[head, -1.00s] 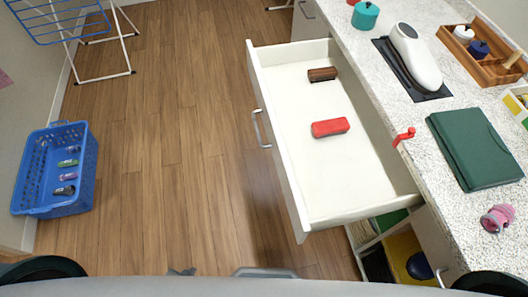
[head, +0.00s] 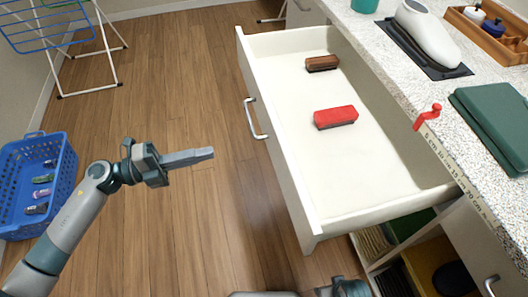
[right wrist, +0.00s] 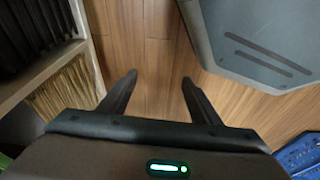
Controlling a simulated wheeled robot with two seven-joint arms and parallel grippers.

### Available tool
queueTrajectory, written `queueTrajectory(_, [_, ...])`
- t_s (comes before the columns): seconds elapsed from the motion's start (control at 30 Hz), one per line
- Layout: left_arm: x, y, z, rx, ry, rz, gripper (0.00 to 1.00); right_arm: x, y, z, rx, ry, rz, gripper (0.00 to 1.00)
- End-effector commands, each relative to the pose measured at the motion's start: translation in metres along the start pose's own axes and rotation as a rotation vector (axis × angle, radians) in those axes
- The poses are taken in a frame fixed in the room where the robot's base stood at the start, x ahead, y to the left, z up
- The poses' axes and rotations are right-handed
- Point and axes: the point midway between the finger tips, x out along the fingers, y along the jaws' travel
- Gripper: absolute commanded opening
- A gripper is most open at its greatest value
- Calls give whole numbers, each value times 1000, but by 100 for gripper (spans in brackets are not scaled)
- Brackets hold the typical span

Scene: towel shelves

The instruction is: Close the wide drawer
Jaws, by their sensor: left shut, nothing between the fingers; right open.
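The wide drawer (head: 293,183) stands pulled out from the counter in the head view, with a silver bar handle (head: 254,119) on its front. A brown brush (head: 321,63) and a red brush (head: 335,117) lie inside it. My left gripper (head: 208,153) is shut and empty, above the floor to the left of the drawer front and apart from it. My right gripper (right wrist: 157,80) is open and empty in the right wrist view, over the wooden floor beside the shelves. In the head view only part of my right arm shows at the bottom edge.
A blue basket (head: 70,188) with several small items stands on the floor at left. A drying rack (head: 120,45) is at the upper left. Open shelves (head: 375,265) lie below the drawer. The middle floor is clear.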

Motion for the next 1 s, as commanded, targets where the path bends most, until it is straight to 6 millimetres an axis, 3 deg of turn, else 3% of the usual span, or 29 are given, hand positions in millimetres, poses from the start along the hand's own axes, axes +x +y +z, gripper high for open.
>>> queueTrajectory(0.57, [6, -3, -6, 22, 24, 10, 0, 0, 0, -1, 0, 2, 0, 57])
queueTrajectory(0.77, [24, -4, -7, 22, 25, 8, 0, 7, 1, 3, 0, 1, 0, 57])
queueTrajectory(1.0, [62, -4, -7, 22, 24, 8, 0, 26, 2, 16, 2, -6, 0, 57])
